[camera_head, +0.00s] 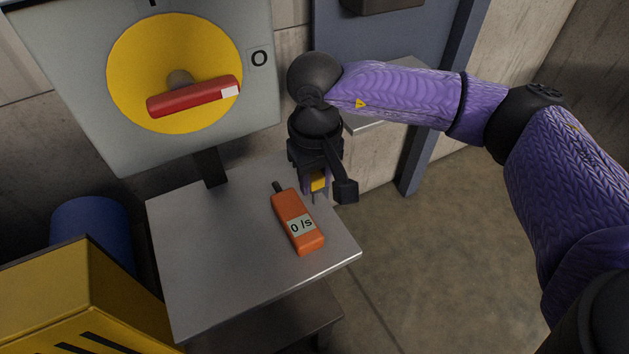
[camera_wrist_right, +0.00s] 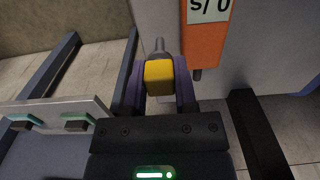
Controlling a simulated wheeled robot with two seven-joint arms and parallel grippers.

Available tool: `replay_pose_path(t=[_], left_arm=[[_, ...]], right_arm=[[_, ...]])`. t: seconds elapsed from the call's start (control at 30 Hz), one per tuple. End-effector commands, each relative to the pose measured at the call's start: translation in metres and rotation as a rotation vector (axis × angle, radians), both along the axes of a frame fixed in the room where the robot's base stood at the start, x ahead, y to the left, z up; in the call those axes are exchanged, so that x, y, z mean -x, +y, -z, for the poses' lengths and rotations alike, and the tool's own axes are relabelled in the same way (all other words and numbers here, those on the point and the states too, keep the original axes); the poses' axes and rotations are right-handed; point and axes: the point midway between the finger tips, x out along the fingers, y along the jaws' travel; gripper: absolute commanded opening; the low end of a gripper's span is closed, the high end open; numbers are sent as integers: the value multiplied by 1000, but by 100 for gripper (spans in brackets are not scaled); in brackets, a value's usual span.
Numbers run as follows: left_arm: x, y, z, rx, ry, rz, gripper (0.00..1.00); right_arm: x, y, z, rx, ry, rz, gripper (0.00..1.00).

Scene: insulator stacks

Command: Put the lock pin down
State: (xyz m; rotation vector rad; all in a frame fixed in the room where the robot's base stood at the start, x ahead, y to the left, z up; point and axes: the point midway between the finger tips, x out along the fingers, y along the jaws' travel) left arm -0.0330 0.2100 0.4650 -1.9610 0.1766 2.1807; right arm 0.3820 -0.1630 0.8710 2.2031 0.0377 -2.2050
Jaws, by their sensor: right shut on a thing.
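The lock pin (camera_head: 318,182) has a yellow block-shaped head and a thin grey shaft. My right gripper (camera_head: 317,188) is shut on its yellow head, close to the right edge of the grey metal table (camera_head: 195,270). In the right wrist view, the yellow head (camera_wrist_right: 159,77) sits between the purple fingertips of the gripper (camera_wrist_right: 158,92), with the grey shaft pointing away from the gripper. Whether the shaft touches the table cannot be told. My left gripper is not in view.
A panel with a yellow disc (camera_head: 130,60) and red handle (camera_head: 190,98) stands behind. A yellow box (camera_head: 60,295) and blue drum (camera_head: 90,228) are at left. The table's left part is clear.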

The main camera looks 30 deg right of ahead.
Motion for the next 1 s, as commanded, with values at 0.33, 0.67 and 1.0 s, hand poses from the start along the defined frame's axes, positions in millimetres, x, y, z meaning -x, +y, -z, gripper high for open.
replay_pose_path(t=[0.33,0.67,1.0], left_arm=[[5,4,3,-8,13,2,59],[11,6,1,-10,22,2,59],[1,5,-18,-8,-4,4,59]], right_arm=[[0,0,7,0,0,2,39],[0,0,6,0,-1,2,70],[0,0,-48,-1,-6,2,70]])
